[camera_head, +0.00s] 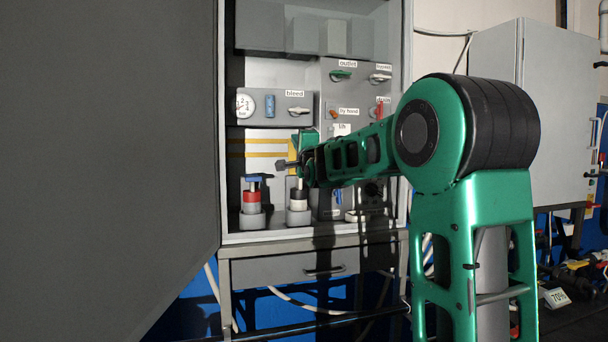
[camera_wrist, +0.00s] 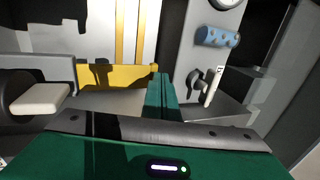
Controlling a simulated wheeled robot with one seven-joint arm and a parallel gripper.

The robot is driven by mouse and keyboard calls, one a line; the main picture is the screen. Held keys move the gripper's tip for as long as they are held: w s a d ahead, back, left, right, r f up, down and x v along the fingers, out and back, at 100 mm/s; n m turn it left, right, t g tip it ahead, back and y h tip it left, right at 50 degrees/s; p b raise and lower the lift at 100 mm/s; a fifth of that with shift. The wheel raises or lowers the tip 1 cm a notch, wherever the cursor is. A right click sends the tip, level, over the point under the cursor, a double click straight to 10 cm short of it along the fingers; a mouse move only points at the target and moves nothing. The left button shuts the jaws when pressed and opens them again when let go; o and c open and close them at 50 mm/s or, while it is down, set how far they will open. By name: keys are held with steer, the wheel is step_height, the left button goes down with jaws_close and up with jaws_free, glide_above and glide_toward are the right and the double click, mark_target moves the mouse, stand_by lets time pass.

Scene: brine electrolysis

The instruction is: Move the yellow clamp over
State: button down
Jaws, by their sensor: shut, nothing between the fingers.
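The yellow clamp (camera_wrist: 118,77) shows as a broad yellow piece left of centre in the wrist view, with a dark shadow across it. In the head view only a yellow sliver (camera_head: 292,149) shows beside my gripper, and the arm hides much of that area. My gripper reaches into the open cabinet; its green fingers (camera_wrist: 161,95) are shut together and empty. In the wrist view they stand just right of the yellow clamp's right end. I cannot tell whether they touch it.
A red-and-white post with a blue top (camera_head: 252,196) and a black-and-white post (camera_head: 298,200) stand on the cabinet floor. A gauge (camera_head: 245,105) and a bleed valve (camera_head: 299,110) sit above. The grey open door (camera_head: 110,150) fills the left. A labelled valve panel (camera_head: 345,85) stands right.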

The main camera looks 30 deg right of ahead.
steer(key=shift+w+d+r, duration=0.1)
steer(key=shift+w+r, duration=0.05)
steer(key=shift+w, duration=0.05)
stand_by(0.4)
steer(key=s+a+r, duration=0.1)
steer(key=s+a, duration=0.3)
steer(key=s, duration=0.9)
steer(key=s+d+f+n+g, duration=0.15)
steer(key=s+f+g, duration=0.3)
steer(key=f, duration=0.45)
steer(key=s+d+f+n+g+y, duration=0.1)
steer(key=s+f+n+g, duration=0.3)
steer(key=f, duration=0.6)
steer(key=s+d+f+n+g, duration=0.1)
steer(key=s+f+n+g, duration=0.15)
steer(key=s+f, duration=0.45)
steer(key=s+a+f+n+g+y, duration=0.1)
steer(key=s+a+f+n+g, duration=0.1)
steer(key=s+f, duration=0.4)
steer(key=s+a+f+n+g+y, duration=0.2)
steer(key=s+f, duration=0.4)
steer(key=s, duration=0.4)
steer(key=s+a+f+n+g+y, duration=0.2)
steer(key=s+a+f+g, duration=0.2)
steer(key=s, duration=0.5)
step_height(320, 180, down, 2)
steer(key=shift+a+f+n+g, duration=0.15)
steer(key=shift+n+g, duration=0.25)
steer(key=shift+g, duration=0.5)
